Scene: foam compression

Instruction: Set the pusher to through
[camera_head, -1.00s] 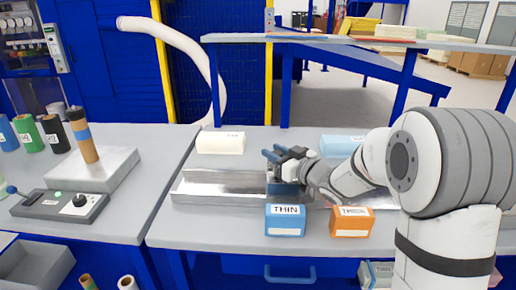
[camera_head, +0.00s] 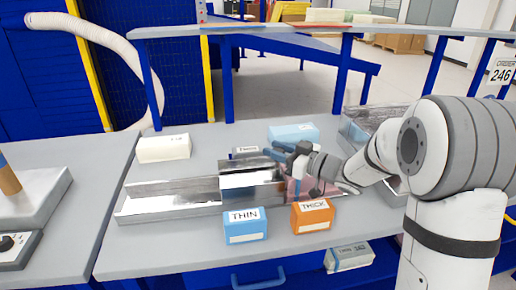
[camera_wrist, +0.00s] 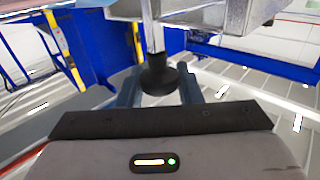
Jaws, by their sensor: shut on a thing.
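A long metal channel (camera_head: 165,204) lies across the table, with a shiny metal housing (camera_head: 252,186) over its middle. My gripper (camera_head: 284,153) is above and behind the right side of the housing in the head view. In the wrist view, my gripper's blue fingers (camera_wrist: 160,88) are on either side of a black knob (camera_wrist: 158,75) on a metal rod, shut on it. I take this to be the pusher's handle. The pusher's far end and any through mark are hidden or cannot be told. Something pinkish (camera_head: 301,187) shows right of the housing.
A blue THIN block (camera_head: 245,227) and an orange THICK block (camera_head: 313,216) stand in front of the channel. A cream block (camera_head: 163,149) and a light blue block (camera_head: 293,133) lie behind it. A metal bin (camera_head: 364,123) is at right. A raised shelf (camera_head: 290,28) spans the back.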

